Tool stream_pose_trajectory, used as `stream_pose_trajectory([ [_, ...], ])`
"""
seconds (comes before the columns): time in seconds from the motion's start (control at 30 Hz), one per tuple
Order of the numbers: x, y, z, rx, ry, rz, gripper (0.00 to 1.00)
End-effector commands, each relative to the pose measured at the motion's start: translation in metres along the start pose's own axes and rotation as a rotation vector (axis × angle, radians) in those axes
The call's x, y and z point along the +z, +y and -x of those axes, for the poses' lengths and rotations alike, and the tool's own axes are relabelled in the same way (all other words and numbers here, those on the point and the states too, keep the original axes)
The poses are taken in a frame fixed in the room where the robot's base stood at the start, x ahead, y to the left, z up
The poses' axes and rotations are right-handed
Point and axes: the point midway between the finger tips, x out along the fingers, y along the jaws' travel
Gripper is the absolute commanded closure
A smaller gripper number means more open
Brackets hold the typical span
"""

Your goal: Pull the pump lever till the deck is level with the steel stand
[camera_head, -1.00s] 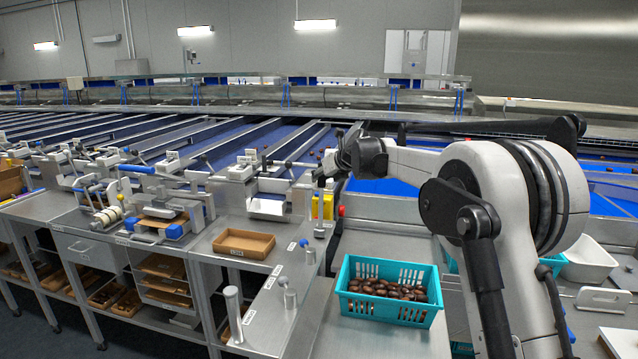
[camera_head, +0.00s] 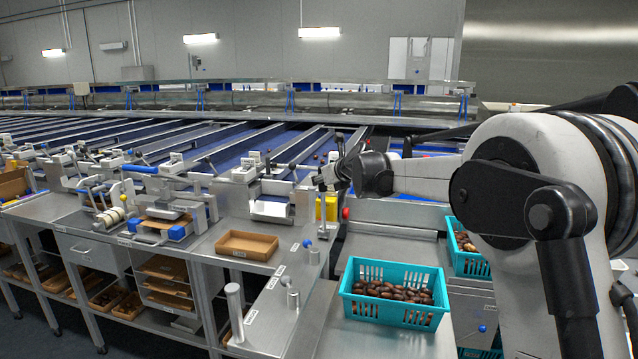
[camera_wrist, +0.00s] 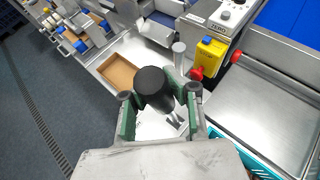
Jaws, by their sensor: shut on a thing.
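My gripper (camera_head: 333,177) is at the far side of the steel counter, beside a yellow box. In the wrist view, a black rounded lever grip (camera_wrist: 153,82) lies between the two green-padded fingers (camera_wrist: 160,110), and they are shut on it. The lever's lower part is mostly hidden by the grip and fingers. A flat steel surface (camera_head: 375,325) carries a teal basket of dates (camera_head: 392,313). I cannot tell for certain which surface is the deck and which is the steel stand, nor whether they are level.
A brown tray (camera_head: 247,245) and a short steel post (camera_head: 235,312) are on the left counter. A second teal basket (camera_head: 470,262) sits under my arm. Blue conveyor lanes run behind.

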Motion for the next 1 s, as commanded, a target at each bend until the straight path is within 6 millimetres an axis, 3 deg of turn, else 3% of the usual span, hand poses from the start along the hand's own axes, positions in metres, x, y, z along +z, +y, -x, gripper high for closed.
stream_pose_trajectory([
  [0.03,-0.003,-0.01,0.003,-0.012,0.003,0.001,1.0],
  [0.37,0.007,-0.029,-0.013,0.029,0.091,-0.079,1.0],
  [0.87,-0.002,-0.014,-0.002,-0.002,0.023,-0.018,1.0],
  [0.9,-0.002,-0.014,-0.002,-0.002,0.023,-0.018,0.89],
  [1.0,-0.002,-0.015,-0.002,-0.002,0.023,-0.018,0.76],
])
